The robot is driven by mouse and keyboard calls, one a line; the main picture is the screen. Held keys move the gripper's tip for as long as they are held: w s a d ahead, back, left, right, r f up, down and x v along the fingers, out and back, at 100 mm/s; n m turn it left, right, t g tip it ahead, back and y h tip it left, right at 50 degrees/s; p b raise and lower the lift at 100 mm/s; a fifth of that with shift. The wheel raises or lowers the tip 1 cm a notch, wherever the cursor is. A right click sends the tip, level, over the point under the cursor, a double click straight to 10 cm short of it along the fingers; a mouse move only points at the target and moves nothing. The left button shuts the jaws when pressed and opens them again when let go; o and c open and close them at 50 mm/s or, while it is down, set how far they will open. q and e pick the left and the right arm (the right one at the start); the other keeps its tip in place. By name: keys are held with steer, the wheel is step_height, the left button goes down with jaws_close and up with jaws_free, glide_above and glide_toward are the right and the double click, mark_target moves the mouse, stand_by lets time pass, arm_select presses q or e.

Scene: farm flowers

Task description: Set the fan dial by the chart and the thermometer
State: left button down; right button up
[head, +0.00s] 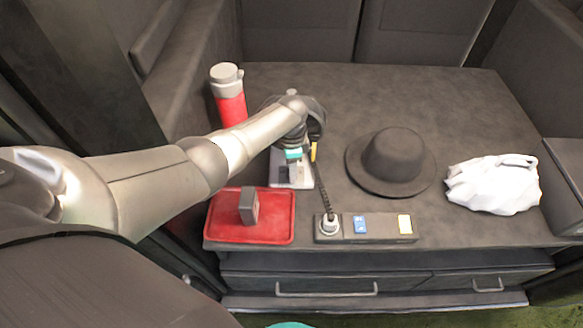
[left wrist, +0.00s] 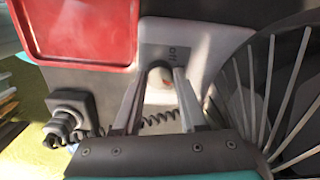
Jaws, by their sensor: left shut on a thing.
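The fan stands at the left middle of the table. Its pale base (head: 302,181) shows below my left gripper (head: 296,155), and my arm hides most of its dark cage. In the left wrist view, the base (left wrist: 205,35) carries a small mark that looks like "Off", and the fan cage (left wrist: 285,75) fills the right side. My left gripper (left wrist: 160,85) is shut on the fan dial (left wrist: 160,74), which sits between its fingertips. The dial's exact setting cannot be read. I cannot make out a chart or a thermometer for certain. My right gripper is not in view.
A red tray (head: 222,230) holds a small grey upright block (head: 249,205). Beside it, a power strip (head: 385,237) has a plug (head: 329,225) and cord. A red bottle (head: 230,105) stands behind. A dark hat (head: 393,157) and a white bag (head: 492,185) lie right.

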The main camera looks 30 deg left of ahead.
arm_select(q)
steer(key=shift+s+f, duration=0.1)
steer(key=shift+c, duration=2.2)
jaws_free()
steer(key=shift+r+p, duration=0.3)
steer(key=shift+r, duration=0.3)
step_height(320, 180, up, 14)
steer(key=p, duration=0.5)
